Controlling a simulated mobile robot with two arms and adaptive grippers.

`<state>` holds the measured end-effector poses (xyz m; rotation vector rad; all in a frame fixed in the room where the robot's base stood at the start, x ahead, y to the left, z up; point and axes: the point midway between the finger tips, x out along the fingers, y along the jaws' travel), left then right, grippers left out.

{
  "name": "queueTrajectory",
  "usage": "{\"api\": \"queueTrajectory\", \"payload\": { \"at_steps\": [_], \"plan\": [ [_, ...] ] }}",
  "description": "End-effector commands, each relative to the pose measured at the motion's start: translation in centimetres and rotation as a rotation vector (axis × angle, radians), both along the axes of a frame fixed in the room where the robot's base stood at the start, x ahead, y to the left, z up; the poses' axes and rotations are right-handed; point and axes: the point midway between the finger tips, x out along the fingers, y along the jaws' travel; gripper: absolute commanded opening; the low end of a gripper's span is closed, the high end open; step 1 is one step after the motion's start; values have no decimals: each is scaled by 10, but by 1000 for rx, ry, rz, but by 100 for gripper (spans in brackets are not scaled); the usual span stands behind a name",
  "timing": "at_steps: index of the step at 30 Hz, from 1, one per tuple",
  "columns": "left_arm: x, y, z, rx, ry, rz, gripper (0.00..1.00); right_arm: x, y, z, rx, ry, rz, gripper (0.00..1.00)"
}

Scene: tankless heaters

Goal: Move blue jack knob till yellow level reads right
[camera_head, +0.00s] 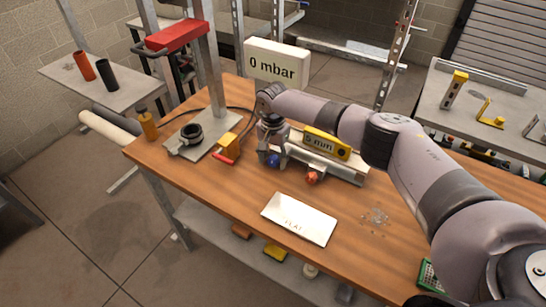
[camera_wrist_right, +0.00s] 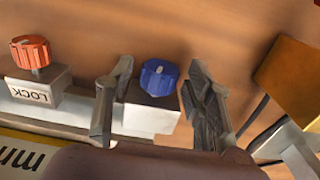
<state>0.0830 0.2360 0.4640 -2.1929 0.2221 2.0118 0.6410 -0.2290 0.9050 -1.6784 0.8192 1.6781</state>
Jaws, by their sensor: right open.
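The blue jack knob (camera_wrist_right: 158,77) sits on a light metal block. In the right wrist view it stands between the two fingers of my open right gripper (camera_wrist_right: 158,88), with gaps on both sides. In the head view the blue knob (camera_head: 273,160) shows just below my right gripper (camera_head: 270,155). The yellow level (camera_head: 327,143) rests on the metal rail and its face reads 5 mm. An orange-red knob (camera_head: 312,178) stands to the right on the rail; in the wrist view the same knob (camera_wrist_right: 31,52) is on a block marked LOCK. My left gripper is out of view.
A white plate (camera_head: 299,219) lies on the wooden bench (camera_head: 210,185) in front of the rail. A display (camera_head: 277,62) reads 0 mbar. The bench front is mostly clear.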

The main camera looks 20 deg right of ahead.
Motion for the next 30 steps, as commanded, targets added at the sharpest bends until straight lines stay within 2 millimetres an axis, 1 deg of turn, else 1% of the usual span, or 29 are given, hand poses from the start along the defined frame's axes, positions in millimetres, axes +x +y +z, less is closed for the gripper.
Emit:
{"api": "queueTrajectory", "payload": {
  "at_steps": [4, 25, 30],
  "plan": [
    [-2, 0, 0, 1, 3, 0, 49, 0, 0, 0, 0, 0, 0, 48],
    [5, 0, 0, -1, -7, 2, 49, 0, 0, 1, 0, 0, 0, 1],
    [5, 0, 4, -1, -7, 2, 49, 0, 0, 2, 5, -4, -1, 0]
  ]
}}
